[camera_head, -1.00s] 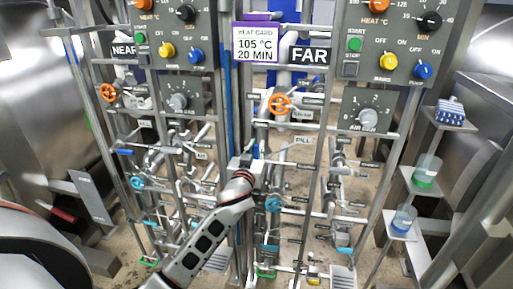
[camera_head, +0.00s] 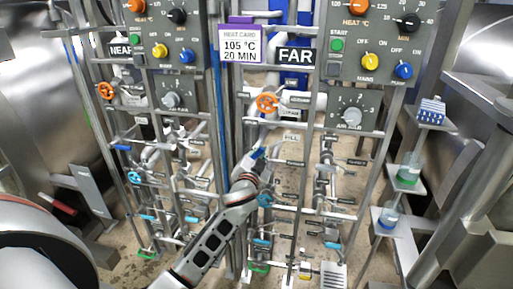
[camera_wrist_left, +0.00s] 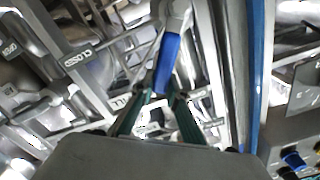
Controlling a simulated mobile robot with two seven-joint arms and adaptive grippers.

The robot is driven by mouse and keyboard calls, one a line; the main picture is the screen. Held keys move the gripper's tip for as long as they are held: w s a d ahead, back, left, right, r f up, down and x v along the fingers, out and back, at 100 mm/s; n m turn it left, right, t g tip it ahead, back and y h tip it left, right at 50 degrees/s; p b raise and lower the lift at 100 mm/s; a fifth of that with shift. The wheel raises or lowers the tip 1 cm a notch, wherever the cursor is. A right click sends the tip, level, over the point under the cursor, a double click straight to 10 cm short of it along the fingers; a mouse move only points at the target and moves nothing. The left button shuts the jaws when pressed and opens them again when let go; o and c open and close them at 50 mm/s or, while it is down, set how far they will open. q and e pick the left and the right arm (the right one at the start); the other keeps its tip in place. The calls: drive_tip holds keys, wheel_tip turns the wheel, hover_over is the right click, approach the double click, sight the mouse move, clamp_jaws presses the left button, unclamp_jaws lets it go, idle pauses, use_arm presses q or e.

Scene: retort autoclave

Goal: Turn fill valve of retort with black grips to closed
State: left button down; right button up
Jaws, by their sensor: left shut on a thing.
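The fill valve's blue lever (camera_head: 258,153) is on the FAR rack, just left of a FILL label (camera_head: 291,138). It slants up to the right in the head view. In the left wrist view the blue lever (camera_wrist_left: 167,62) runs down between the fingers. My left gripper (camera_head: 252,168) is shut on this lever; its fingers also show in the left wrist view (camera_wrist_left: 158,112). A CLOSED label (camera_wrist_left: 80,57) is at the left there. The gripper hides part of the valve body. I cannot make out black grips on the retort. My right gripper is not in view.
An orange handwheel (camera_head: 267,103) is above the lever and a blue handwheel (camera_head: 265,200) below it. Upright rails and pipes crowd both sides. The NEAR rack, with its own blue lever (camera_head: 121,147), stands at the left. Shelves with containers (camera_head: 410,168) are at the right.

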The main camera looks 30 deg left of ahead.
use_arm(q)
drive_tip(key=d+f+m, duration=0.1)
drive_tip(key=m, duration=0.1)
drive_tip(key=d+f+m+b, duration=0.1)
drive_tip(key=w+d+f+m, duration=0.1)
drive_tip(key=m, duration=0.1)
drive_tip(key=shift+f+m+b, duration=0.3)
drive_tip(key=shift+f, duration=0.1)
drive_tip(key=f+m, duration=0.1)
drive_tip(key=f+m+b, duration=0.1)
drive_tip(key=shift+d+m, duration=0.3)
drive_tip(key=shift+d, duration=0.1)
drive_tip(key=shift+w+d+f+m+b, duration=0.15)
drive_tip(key=shift+f+m+b, duration=0.25)
drive_tip(key=shift+f+m, duration=0.95)
drive_tip(key=shift+r+m, duration=0.1)
drive_tip(key=shift+m, duration=0.15)
drive_tip(key=c, duration=2)
unclamp_jaws()
drive_tip(key=shift+o, duration=0.2)
drive_tip(key=shift+r, duration=0.1)
drive_tip(key=v, duration=1.2)
